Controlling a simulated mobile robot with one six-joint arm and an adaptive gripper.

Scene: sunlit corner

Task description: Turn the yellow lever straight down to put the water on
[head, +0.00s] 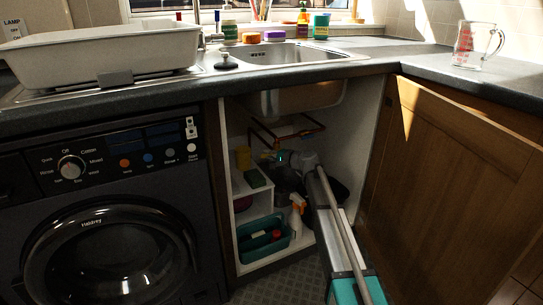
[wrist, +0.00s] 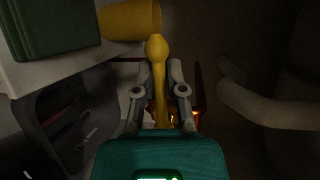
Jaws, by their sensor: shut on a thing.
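The yellow lever (wrist: 158,84) runs up the middle of the wrist view, with its rounded knob end at the top. My gripper (wrist: 160,75) is shut on it, with one finger on each side and the knob sticking out past the fingertips. The lower end of the lever goes down behind my gripper's teal body, so its pivot is hidden. In the head view my arm reaches into the open cupboard under the sink, and the lever is too small and shaded there to tell its angle.
A yellow cylinder (wrist: 128,20) and a dark green block (wrist: 50,25) sit close by on a white shelf (head: 250,184). Copper pipe (wrist: 198,88) runs behind the lever. A pale curved pipe (wrist: 262,108) is at right. A teal caddy (head: 262,243) and spray bottle (head: 297,213) stand below.

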